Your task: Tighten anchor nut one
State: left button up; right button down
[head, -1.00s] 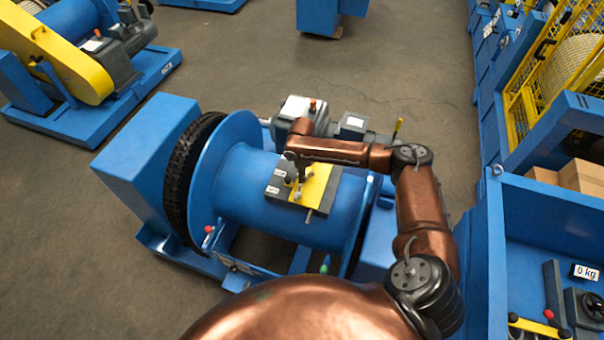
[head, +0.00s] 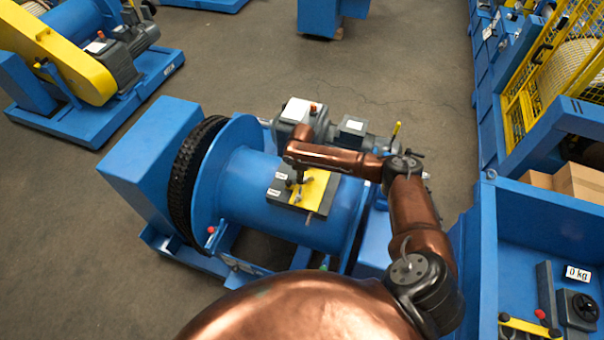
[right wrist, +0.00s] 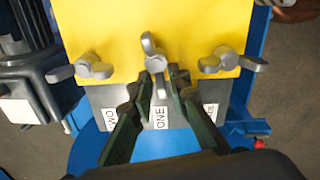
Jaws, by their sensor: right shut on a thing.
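The yellow plate (right wrist: 200,22) and grey block lie on the blue winch drum (head: 255,175); the plate also shows in the head view (head: 316,184). Three grey wing nuts sit along the plate's edge in the right wrist view. The middle wing nut (right wrist: 151,52) is above the label ONE (right wrist: 160,117). My right gripper (right wrist: 159,84) is shut on this nut's near wing, with a finger on each side. In the head view the right gripper (head: 301,184) is small, over the plate. The left wing nut (right wrist: 90,66) and right wing nut (right wrist: 224,61) stand apart from the fingers. My left gripper is not in view.
A black chain (head: 190,172) runs around the drum's left flange. A grey motor (head: 300,112) stands behind the drum. A blue bench (head: 545,215) with a 0 kg display (head: 578,273) is at the right.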

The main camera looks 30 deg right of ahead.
jog(key=shift+w+d+m+p, duration=0.1)
jog(key=shift+d+m+p, duration=0.1)
jog(key=shift+m+p, duration=0.45)
jog(key=shift+d+m+p, duration=0.2)
jog(key=shift+m+p, duration=0.3)
jog(key=shift+m, duration=0.15)
jog(key=c, duration=2.1)
grip_release()
